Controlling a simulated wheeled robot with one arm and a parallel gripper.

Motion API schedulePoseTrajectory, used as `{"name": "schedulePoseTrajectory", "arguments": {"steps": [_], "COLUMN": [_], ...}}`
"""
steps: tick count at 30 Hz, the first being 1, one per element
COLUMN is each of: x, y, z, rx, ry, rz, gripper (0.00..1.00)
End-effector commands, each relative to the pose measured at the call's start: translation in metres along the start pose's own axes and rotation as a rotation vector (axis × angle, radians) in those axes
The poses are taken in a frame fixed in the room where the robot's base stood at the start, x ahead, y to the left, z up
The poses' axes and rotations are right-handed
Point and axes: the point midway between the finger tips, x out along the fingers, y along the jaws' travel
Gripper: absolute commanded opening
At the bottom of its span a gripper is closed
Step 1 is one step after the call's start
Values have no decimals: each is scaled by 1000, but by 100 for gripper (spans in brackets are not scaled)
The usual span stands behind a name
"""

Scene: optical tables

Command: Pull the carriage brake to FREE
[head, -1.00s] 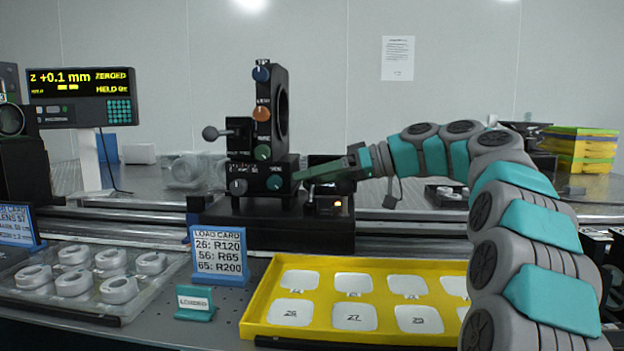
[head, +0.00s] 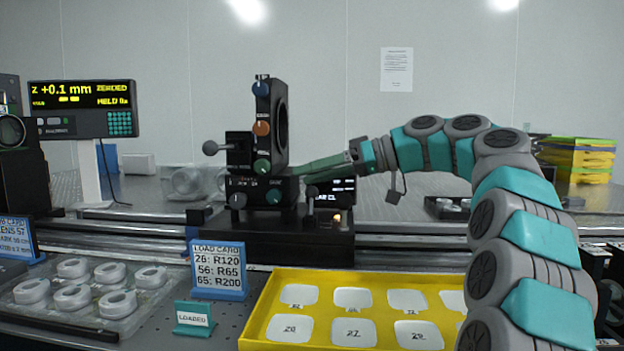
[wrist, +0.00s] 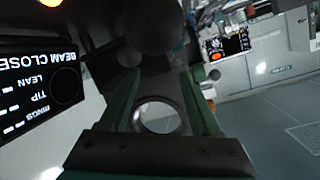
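The black carriage (head: 270,237) sits on the rail with a dark optics mount (head: 262,130) on top. A small black ball-topped lever (head: 311,192) stands at its right, beside a small screen; I cannot read any brake label or tell whether this is the brake. Another ball-ended lever (head: 210,148) sticks out left of the mount. My gripper (head: 297,171) reaches in from the right, its green fingers just above the small lever and near the teal knob (head: 274,197). In the wrist view, my gripper (wrist: 158,75) has its fingers apart, with a dark round knob (wrist: 152,25) beyond the tips.
A yellow tray (head: 255,327) of labelled slots lies in front. A load card (head: 218,270), a LOADED sign (head: 194,318) and a clear tray of rings (head: 105,328) are at the left. The carriage screen (wrist: 30,85) reads "BEAM CLOSE…" upside down in the wrist view.

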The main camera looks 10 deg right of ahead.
Motion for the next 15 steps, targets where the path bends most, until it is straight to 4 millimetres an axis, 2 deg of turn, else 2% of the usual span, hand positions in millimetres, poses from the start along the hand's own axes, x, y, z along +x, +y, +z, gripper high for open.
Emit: {"name": "schedulePoseTrajectory", "arguments": {"steps": [8,15], "x": [-9,-22], "y": [-20,-46], "z": [13,28], "rx": [2,3], "ry": [-4,-4], "rz": [-2,-2], "gripper": [64,64]}}
